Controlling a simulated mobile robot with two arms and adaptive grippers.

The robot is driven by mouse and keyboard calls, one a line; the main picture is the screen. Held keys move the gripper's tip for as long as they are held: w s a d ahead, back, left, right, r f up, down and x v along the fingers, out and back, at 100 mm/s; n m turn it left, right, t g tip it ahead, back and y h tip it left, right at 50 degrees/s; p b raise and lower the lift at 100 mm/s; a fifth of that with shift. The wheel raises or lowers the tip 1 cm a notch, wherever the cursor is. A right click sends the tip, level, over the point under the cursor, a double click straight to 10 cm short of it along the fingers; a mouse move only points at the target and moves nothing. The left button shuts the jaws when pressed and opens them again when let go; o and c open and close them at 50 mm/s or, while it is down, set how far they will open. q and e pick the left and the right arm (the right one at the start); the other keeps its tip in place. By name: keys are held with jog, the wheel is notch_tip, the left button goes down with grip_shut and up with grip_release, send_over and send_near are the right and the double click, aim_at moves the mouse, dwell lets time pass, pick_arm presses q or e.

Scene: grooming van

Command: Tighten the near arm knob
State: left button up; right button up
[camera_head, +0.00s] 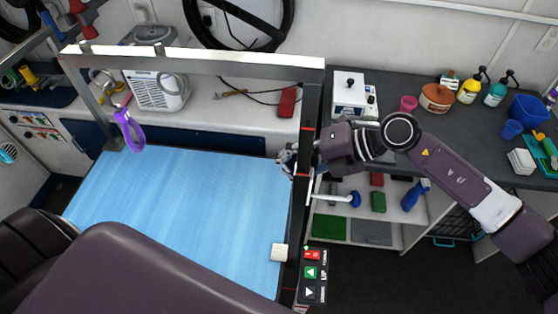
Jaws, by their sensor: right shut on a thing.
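The grooming arm is a pale overhead bar (190,62) on posts at the two sides of the blue table (185,210). Its near post (310,112) is at the table's right edge, dark with red marks lower down. My right gripper (287,160) reaches in from the right across this post, a little above the table. It is shut at the post, on what appears to be the near arm knob. The knob itself is hidden by the fingers and cannot be made out. My left gripper is out of view; only dark links of my arm show at the lower left.
A purple loop (130,130) hangs from the bar. A pale block (279,252) lies at the table's near right corner, beside a control panel (312,272). Shelves and a grey counter (455,125) with bottles, a brown pot (436,98) and a blue bin (528,110) stand right.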

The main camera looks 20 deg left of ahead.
aim_at(317, 156)
jog(key=shift+w+r, duration=0.25)
jog(key=shift+r, duration=0.2)
jog(key=o, duration=1.4)
jog(key=shift+s+d, duration=0.1)
jog(key=shift+d, duration=0.15)
jog(key=shift+o, duration=0.4)
jog(key=shift+f, duration=0.15)
jog(key=shift+a+f, duration=0.1)
jog(key=shift+a, duration=0.05)
jog(key=v, duration=1.2)
jog(key=shift+o, duration=0.2)
